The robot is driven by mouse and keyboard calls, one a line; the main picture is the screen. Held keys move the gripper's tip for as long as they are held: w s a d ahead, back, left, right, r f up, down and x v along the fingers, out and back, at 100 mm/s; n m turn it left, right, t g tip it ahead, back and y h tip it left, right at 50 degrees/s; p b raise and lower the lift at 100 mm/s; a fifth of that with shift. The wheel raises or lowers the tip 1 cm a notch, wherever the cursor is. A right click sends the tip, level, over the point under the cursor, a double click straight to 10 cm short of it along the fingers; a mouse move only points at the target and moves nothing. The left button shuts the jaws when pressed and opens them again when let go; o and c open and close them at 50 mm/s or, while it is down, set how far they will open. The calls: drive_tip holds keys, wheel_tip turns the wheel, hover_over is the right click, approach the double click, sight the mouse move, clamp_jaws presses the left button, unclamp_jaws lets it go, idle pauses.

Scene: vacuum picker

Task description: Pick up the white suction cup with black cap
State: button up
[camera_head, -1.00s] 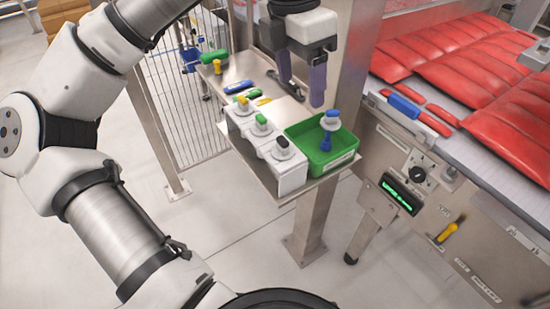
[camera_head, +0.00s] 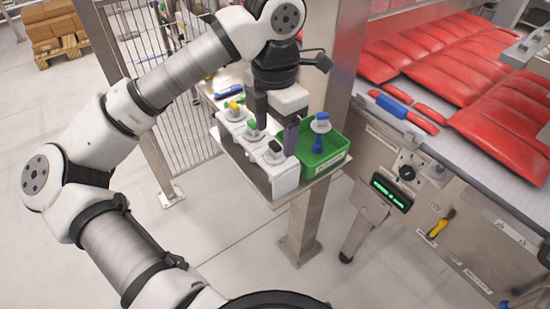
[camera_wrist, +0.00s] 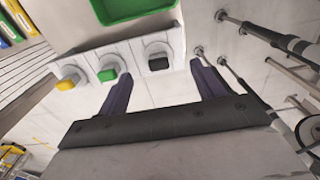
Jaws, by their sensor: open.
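The white suction cup with a black cap (camera_head: 274,151) sits at the near end of a white holder (camera_head: 286,180), beside the green-capped cup (camera_head: 252,129) and the yellow-capped cup (camera_head: 234,109). My gripper (camera_head: 276,132) is open and empty, with purple fingers spread over the holder. It also shows in the wrist view (camera_wrist: 160,73). In the head view one finger partly covers the space beside the black cap.
The conveyor with red packs (camera_head: 490,95) is at the right. A wire fence (camera_head: 180,130) stands at the left.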

sight(275, 144)
drive_tip(key=shift+w+f+p, duration=0.1)
drive_tip(key=shift+f+p, duration=0.4)
drive_tip(key=shift+f, duration=1.55)
drive_tip(key=c, duration=0.9)
